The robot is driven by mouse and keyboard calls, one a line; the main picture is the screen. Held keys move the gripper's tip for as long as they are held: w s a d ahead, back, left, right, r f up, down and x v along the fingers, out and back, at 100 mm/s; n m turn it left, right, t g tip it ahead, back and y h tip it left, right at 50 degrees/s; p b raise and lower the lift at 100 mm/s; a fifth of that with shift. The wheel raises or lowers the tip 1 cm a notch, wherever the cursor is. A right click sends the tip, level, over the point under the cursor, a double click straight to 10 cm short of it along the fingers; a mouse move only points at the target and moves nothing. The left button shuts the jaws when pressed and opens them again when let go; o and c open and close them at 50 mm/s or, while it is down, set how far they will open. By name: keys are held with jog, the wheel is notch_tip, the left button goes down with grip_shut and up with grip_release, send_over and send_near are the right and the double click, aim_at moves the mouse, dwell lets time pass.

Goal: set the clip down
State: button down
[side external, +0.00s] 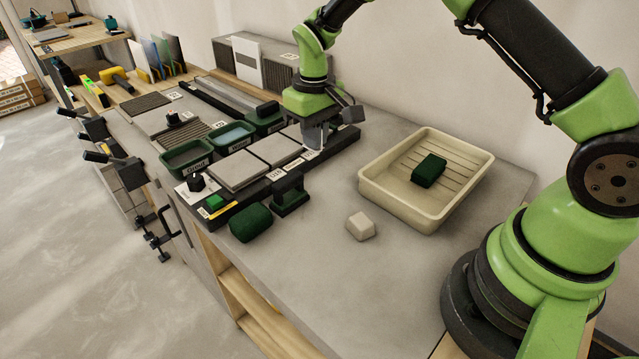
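My gripper (315,145) points down at the far right part of the black tile fixture (345,140). Its fingers are small and partly hidden by its own body, so I cannot tell whether they are open or shut. I cannot make out a clip between them. Two grey tiles, a near one (238,170) and a middle one (275,149), lie flat on the fixture to the left of my gripper. Another grey tile (293,132) shows partly behind my gripper.
Dark green bins (187,158) stand behind the fixture. In front are a green pad (250,222), a dark stand (290,195) and a pale block (361,226). A cream tray (375,190) holds a green block (429,170). The front right bench top is clear.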

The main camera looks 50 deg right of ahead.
jog(key=d, duration=0.3)
send_over(324, 181)
notch_tip(324, 181, down, 5)
jog(key=shift+f, duration=2.5)
jog(key=shift+f, duration=0.1)
jog(key=c, duration=1.3)
grip_release()
